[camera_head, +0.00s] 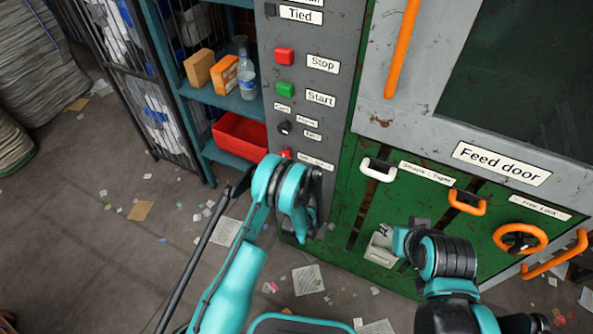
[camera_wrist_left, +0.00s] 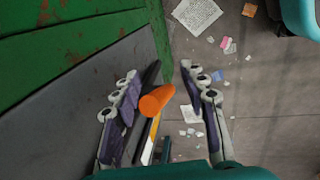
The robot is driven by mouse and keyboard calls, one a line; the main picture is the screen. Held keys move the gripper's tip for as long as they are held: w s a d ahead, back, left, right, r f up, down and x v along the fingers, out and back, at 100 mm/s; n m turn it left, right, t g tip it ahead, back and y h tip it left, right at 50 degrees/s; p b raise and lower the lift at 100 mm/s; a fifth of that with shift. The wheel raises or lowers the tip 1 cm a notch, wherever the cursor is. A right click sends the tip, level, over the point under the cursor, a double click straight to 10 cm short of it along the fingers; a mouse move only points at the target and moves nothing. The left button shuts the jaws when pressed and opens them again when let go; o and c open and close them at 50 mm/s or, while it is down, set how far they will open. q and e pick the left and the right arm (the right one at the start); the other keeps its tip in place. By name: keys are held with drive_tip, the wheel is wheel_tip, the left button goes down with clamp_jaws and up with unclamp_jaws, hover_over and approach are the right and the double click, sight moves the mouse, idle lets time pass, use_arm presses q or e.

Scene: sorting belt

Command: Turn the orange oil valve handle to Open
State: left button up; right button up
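An orange rod-like handle (camera_wrist_left: 157,99), which looks like the oil valve handle, shows in the left wrist view. My left gripper (camera_wrist_left: 158,73) is open, with one finger on each side of the handle and gaps visible beside it. I cannot tell whether either finger touches it. In the head view my left arm hides this handle and covers the lower part of the grey control panel (camera_head: 323,117). The handle's Open and Closed markings cannot be read. My right arm is at the lower right in the head view, and its gripper's fingers cannot be made out.
A green machine front carries a white handle (camera_head: 378,169), an orange handle (camera_head: 467,202) and an orange wheel (camera_head: 519,238). The panel has a red button (camera_head: 284,56) and a green button (camera_head: 286,88). A shelf with a red bin (camera_head: 240,136) stands left. Papers litter the floor.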

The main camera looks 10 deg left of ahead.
use_arm(q)
drive_tip(key=a+r+m+t+p, duration=0.1)
drive_tip(key=a+r+m+p, duration=0.1)
drive_tip(key=r, duration=1.4)
drive_tip(key=a+r+m+t+p, duration=0.1)
drive_tip(key=a+r+m+p, duration=0.1)
drive_tip(key=r, duration=1.4)
drive_tip(key=shift+s+a+r+m, duration=0.15)
drive_tip(key=shift+s+a+m, duration=0.1)
drive_tip(key=shift+a+m, duration=0.85)
drive_tip(key=shift+a, duration=0.15)
